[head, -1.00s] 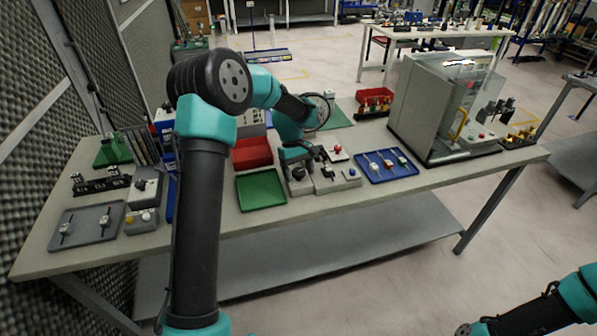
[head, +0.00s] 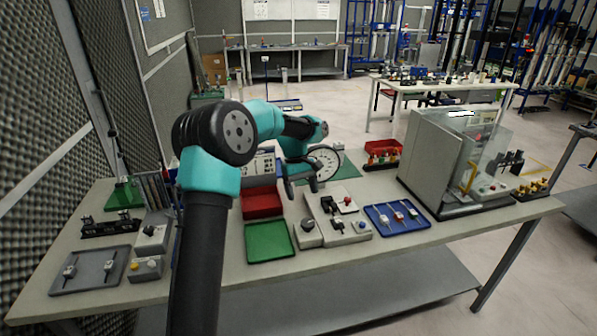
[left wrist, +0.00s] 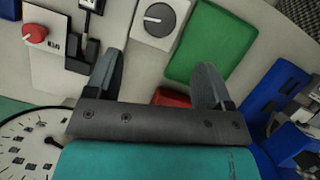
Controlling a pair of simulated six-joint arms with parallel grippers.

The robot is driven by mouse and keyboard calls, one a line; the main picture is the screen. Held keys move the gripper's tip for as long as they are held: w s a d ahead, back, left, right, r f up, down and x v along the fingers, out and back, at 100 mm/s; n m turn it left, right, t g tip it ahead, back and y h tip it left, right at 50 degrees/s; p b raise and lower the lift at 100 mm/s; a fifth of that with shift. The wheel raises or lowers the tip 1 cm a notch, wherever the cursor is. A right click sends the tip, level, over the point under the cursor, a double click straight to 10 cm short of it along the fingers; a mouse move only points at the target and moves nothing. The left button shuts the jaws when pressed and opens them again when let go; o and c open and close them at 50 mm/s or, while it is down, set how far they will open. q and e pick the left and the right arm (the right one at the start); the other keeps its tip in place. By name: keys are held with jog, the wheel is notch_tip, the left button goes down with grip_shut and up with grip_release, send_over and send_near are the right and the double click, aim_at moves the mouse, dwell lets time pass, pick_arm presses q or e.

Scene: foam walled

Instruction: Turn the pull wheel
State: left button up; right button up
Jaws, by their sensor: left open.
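A round wheel (head: 325,162) with a pale, marked face stands upright at the back of the table, just right of my left gripper. Part of its face and a black knob show at the lower left of the left wrist view (left wrist: 25,140). My left gripper (head: 302,187) is open and empty, with its two fingers apart above the table, in front of the wheel and not around it. In the left wrist view the fingers (left wrist: 155,78) have nothing between them but table and tray edges. My right gripper is out of view.
A blue tray (head: 397,217) and a clear-fronted machine (head: 450,165) stand to the right.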

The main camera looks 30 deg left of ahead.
pick_arm(q)
jog(key=v, duration=0.6)
jog(key=shift+r, duration=0.15)
jog(key=shift+a, duration=0.1)
